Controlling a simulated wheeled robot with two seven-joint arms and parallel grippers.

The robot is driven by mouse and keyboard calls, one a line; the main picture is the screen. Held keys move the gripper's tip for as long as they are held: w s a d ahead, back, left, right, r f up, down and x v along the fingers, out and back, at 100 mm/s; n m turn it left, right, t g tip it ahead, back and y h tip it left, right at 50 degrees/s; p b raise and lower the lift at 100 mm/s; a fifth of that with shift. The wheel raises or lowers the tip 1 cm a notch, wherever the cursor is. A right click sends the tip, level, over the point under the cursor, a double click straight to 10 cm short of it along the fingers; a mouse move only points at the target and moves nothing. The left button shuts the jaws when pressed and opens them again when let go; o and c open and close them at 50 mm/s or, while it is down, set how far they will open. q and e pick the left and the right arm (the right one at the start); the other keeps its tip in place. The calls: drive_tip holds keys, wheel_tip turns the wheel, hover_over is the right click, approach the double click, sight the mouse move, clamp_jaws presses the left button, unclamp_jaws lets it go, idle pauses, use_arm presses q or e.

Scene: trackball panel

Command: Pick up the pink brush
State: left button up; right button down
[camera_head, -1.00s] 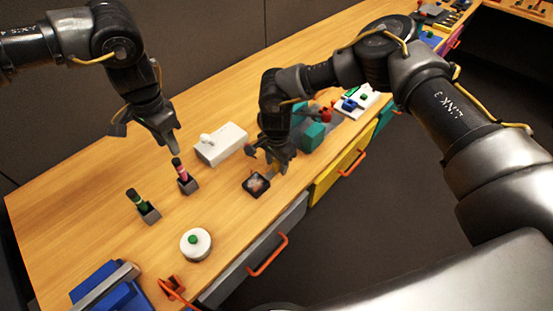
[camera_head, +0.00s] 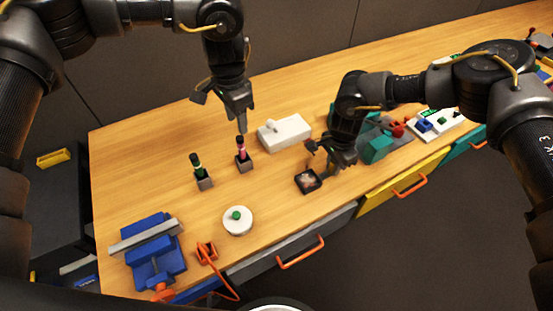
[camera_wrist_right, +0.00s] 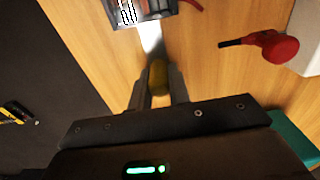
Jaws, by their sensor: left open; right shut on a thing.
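The pink brush (camera_head: 241,155) stands upright in a small grey holder (camera_head: 244,166), its dark top pointing up. My left gripper (camera_head: 224,112) is open and empty, pointing down just above the brush; one finger's tip appears close to the brush top, and I cannot tell whether they touch. My right gripper (camera_head: 330,162) is low over the table, right of a small dark square box (camera_head: 308,180). In the right wrist view it is shut on a yellowish thing (camera_wrist_right: 158,77), with a pale, bright strip beyond it leading to the box.
A green brush (camera_head: 197,167) stands in another holder on the left. A white box (camera_head: 284,132) stands behind and right of the pink brush. A round white button base (camera_head: 237,221) and a blue vise (camera_head: 153,255) are nearer. Teal and red items (camera_head: 376,147) stand right of my right gripper.

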sight(241, 148)
use_arm(q)
drive_tip(key=m, duration=0.7)
drive_tip(key=shift+w+r, duration=0.1)
drive_tip(key=m, duration=0.8)
drive_tip(key=shift+r+m, duration=0.1)
drive_tip(key=shift+m, duration=0.3)
drive_tip(key=shift+f, duration=6.05)
clamp_jaws()
